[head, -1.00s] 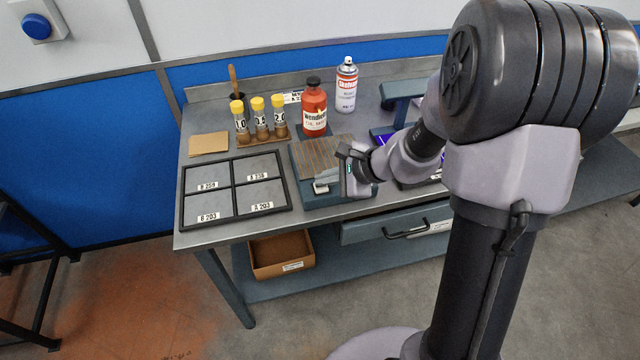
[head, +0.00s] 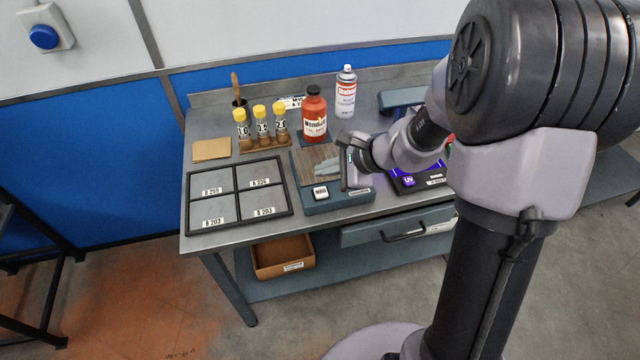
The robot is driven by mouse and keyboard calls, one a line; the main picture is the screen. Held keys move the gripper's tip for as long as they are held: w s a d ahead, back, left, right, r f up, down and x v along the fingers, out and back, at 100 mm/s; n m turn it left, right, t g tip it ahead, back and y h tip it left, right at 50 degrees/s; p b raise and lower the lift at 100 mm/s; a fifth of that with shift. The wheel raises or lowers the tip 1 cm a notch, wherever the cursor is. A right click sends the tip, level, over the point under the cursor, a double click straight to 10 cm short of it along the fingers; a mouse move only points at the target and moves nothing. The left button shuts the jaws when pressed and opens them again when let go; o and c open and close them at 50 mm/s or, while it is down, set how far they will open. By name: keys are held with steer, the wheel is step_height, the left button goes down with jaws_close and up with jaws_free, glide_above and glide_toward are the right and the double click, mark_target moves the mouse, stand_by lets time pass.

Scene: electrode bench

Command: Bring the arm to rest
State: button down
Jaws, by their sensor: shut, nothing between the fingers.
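My gripper (head: 328,168) is at the end of my folded arm, over the bench. Its fingers point left and look shut, with nothing between them. They sit above the wood-topped blue-grey block (head: 340,200), which carries a small white label on its front part. I cannot tell from this view how high the fingers are above the block. My arm's wrist hides the bench area just behind and to the right of the block.
A black four-part tray (head: 238,192) lies empty at left. A rack (head: 263,143) of yellow-capped tubes, a red bottle (head: 314,115) and a spray can (head: 346,92) stand behind. A purple-screened device (head: 420,177) lies right. A drawer (head: 395,226) and cardboard bin (head: 282,256) are below.

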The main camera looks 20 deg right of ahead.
steer(key=shift+r, duration=0.85)
steer(key=s+a+r+n+g, duration=0.1)
steer(key=s+a+r+n, duration=0.6)
steer(key=s+r, duration=0.3)
steer(key=s+d+r+n+h, duration=0.1)
steer(key=s+n+h, duration=0.1)
steer(key=s, duration=0.5)
steer(key=s+d+r+n+h, duration=0.1)
steer(key=s+r+n+h, duration=0.1)
steer(key=s+n, duration=0.3)
steer(key=shift+s+d+r, duration=0.2)
steer(key=shift+s+r, duration=0.1)
steer(key=shift+s, duration=0.9)
